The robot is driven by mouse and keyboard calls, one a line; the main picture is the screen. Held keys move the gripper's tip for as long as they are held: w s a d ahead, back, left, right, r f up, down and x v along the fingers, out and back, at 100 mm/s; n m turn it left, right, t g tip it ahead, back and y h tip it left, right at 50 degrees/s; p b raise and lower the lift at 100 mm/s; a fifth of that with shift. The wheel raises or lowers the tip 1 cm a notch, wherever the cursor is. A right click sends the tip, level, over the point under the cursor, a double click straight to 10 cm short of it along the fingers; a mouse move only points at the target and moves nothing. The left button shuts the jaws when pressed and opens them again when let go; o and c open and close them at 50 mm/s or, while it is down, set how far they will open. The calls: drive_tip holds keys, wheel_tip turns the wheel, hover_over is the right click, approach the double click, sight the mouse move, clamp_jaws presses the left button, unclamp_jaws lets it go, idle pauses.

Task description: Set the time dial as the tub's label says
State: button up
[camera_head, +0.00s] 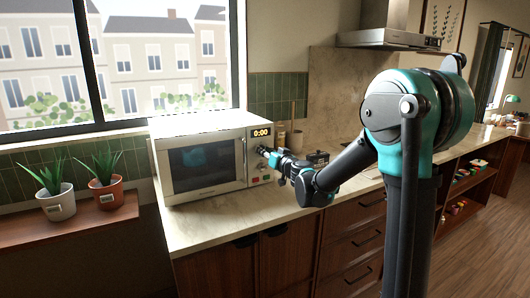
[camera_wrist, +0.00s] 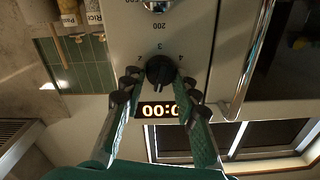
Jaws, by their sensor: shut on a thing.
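The microwave (camera_head: 200,160) stands on the counter with its door closed and its display (camera_head: 261,132) at 0:00. My gripper (camera_head: 268,155) is at its control panel. In the wrist view, which is upside down, the dark round time dial (camera_wrist: 159,70) sits between the two fingertips of my gripper (camera_wrist: 157,80), which are shut on it. The figures 2, 3 and 4 show around the dial. Its pointer mark is too dark to read surely. The display (camera_wrist: 160,110) also reads 0:00 there. I cannot make out a tub or its label; something bluish shows dimly through the door glass.
A second knob (camera_wrist: 158,5), marked with 200 and 500, is on the same panel. Two potted plants (camera_head: 55,202) stand on the sill at left. Jars and utensils (camera_head: 293,137) stand behind the microwave's right side. The counter front is clear.

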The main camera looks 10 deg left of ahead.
drive_tip(key=m, duration=2.6)
drive_tip(key=shift+d+f+m, duration=0.1)
drive_tip(key=shift+f+m, duration=0.25)
drive_tip(key=shift+m, duration=0.05)
drive_tip(key=o, duration=1.1)
drive_tip(key=shift+o, duration=0.2)
drive_tip(key=v, duration=1.2)
